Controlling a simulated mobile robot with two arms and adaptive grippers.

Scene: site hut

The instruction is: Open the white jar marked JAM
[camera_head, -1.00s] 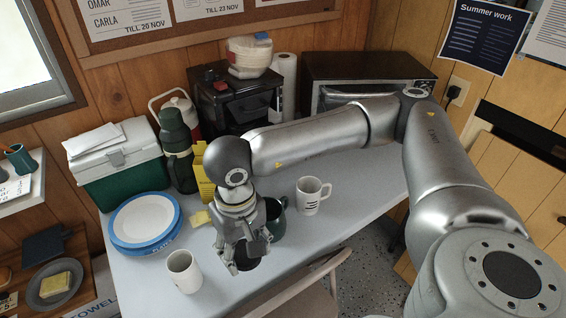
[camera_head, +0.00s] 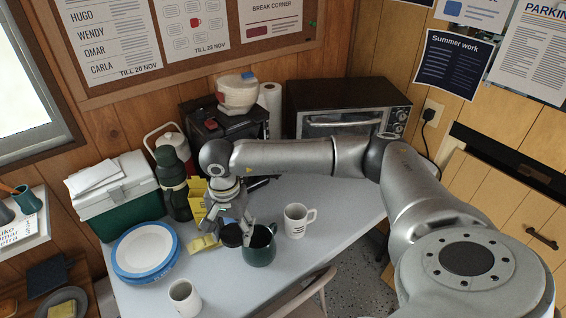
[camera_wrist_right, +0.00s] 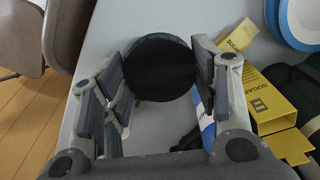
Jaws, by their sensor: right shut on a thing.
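My right gripper (camera_head: 238,232) is shut on a dark round piece like a lid (camera_head: 231,235), left of the green mug (camera_head: 260,246) and close to it. In the right wrist view the dark disc (camera_wrist_right: 161,68) sits between the two fingers of this gripper (camera_wrist_right: 160,70). No white jar marked JAM can be made out. A white and blue patch (camera_wrist_right: 207,128) shows beside one finger in that view; I cannot tell what it belongs to. My left gripper does not show.
A striped white mug (camera_head: 297,220) stands to the right and a plain white mug (camera_head: 184,297) at the front. Yellow sugar box (camera_head: 197,202), green flask (camera_head: 172,180), blue-rimmed plates (camera_head: 120,272) and a cool box (camera_head: 140,205) crowd the left.

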